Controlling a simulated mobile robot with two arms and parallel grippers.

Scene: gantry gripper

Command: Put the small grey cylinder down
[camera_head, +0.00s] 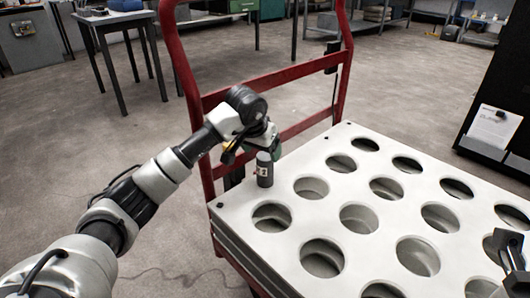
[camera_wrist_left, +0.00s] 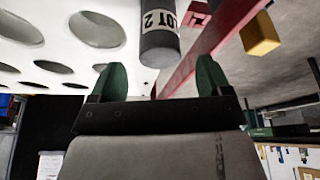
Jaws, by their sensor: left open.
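The small grey cylinder (camera_head: 264,172) stands upright on the white plate (camera_head: 242,198), near the corner by the red cart frame. It has a dark body, a lighter top and a white label. It also shows in the left wrist view (camera_wrist_left: 158,40), just beyond the green fingertips. My left gripper (camera_wrist_left: 160,78) is open, with a clear gap between its fingers and the cylinder apart from them.
The plate has rows of round holes, which look empty, and lies on a cart with a red frame (camera_head: 183,65). A dark cabinet (camera_head: 500,90) stands at the right. A work table (camera_head: 115,18) stands at the back left. The floor between is mostly clear.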

